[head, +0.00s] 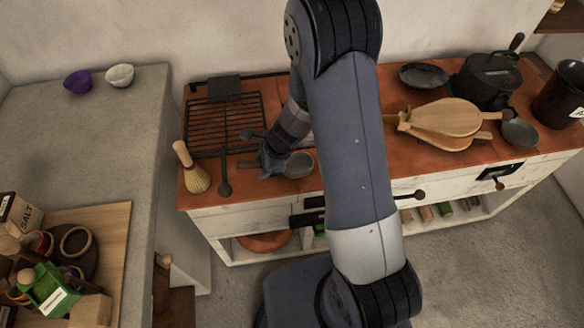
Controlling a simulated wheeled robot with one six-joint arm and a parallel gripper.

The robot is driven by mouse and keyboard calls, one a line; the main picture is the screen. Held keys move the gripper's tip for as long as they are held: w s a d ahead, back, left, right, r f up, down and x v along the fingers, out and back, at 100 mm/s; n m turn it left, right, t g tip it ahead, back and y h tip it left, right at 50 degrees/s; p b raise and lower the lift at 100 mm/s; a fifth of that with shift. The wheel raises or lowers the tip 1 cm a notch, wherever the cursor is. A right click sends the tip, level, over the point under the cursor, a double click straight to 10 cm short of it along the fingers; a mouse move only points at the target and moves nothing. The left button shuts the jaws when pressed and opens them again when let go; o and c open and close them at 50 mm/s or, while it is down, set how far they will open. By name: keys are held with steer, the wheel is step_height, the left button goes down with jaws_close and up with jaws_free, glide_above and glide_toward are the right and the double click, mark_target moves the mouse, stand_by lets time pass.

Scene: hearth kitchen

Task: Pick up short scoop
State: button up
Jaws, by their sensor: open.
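A small grey round bowl-shaped piece (299,165), which looks like the short scoop, lies on the terracotta-coloured counter top near its front edge. From this view I cannot tell whether the fingers touch the scoop. My arm covers the counter to the right of the scoop.
A black grill rack (222,122) lies behind left, with a whisk broom (194,172) and a dark round-ended rod (225,186) near it. Bellows (447,118), a black pot (487,80), a skillet (424,75) and a grey dish (519,133) are on the right.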

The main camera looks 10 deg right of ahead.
steer(key=shift+c, duration=0.2)
jaws_close()
stand_by(0.3)
step_height(320, 180, up, 10)
steer(key=p, duration=0.2)
steer(key=shift+p, duration=0.35)
